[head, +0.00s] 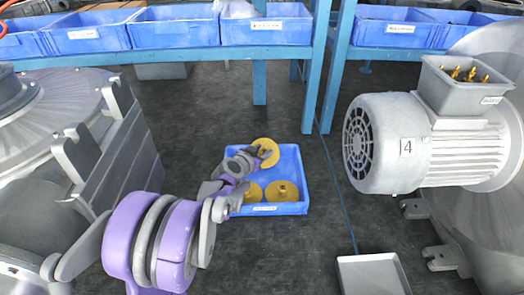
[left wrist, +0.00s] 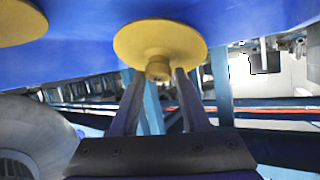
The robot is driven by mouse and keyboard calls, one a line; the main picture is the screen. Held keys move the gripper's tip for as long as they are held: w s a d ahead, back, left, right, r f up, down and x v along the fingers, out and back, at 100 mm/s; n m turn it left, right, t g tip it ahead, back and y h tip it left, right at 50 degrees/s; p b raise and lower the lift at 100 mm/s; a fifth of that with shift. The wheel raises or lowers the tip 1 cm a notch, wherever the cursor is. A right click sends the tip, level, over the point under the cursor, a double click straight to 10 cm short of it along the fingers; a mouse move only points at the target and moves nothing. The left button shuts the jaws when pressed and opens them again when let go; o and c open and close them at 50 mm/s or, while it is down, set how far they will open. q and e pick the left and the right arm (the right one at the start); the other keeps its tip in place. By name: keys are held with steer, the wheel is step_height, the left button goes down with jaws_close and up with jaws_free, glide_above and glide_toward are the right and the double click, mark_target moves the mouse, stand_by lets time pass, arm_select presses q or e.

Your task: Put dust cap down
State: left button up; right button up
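A yellow dust cap (head: 265,146), a round disc with a short stub, is at my left gripper (head: 264,157), over the back part of a blue bin (head: 293,209). In the left wrist view, the fingers (left wrist: 158,76) stand on either side of the stub of this dust cap (left wrist: 160,42), and the gripper looks shut on it. Two more yellow caps lie in the front of the bin, a left one (head: 250,192) and a right one (head: 281,192). Whether the held cap touches the bin is unclear. My right gripper is out of view.
A blue rack with several blue bins (head: 180,27) runs along the back. Grey machinery (head: 90,150) fills the left. Dark floor is free around the blue bin.

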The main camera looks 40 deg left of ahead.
arm_select(q)
steer(key=shift+o, duration=1.2)
steer(key=shift+r, duration=0.15)
steer(key=p+v, duration=0.2)
steer(key=v, duration=1)
steer(key=s+d+f+g+h, duration=0.1)
steer(key=s+d+f+g, duration=0.1)
steer(key=s+d, duration=0.2)
steer(key=s+d+f+m+g+h, duration=0.1)
steer(key=s+d, duration=0.3)
steer(key=d, duration=0.7)
steer(key=s+d+f+g+h, duration=0.1)
steer(key=s+d+f+g, duration=0.1)
steer(key=s+d, duration=0.3)
steer(key=shift+d+f+g+h, duration=0.2)
steer(key=shift+d+g, duration=0.25)
steer(key=shift+d, duration=0.4)
steer(key=shift+d+f+g+h, duration=0.2)
steer(key=shift+d+g, duration=0.25)
steer(key=shift+d, duration=0.45)
steer(key=shift+g+y, duration=0.6)
steer(key=shift+g, duration=0.3)
steer(key=s, duration=0.2)
steer(key=s+f, duration=0.1)
steer(key=s, duration=0.3)
steer(key=shift+d+f, duration=0.2)
steer(key=shift+d, duration=0.15)
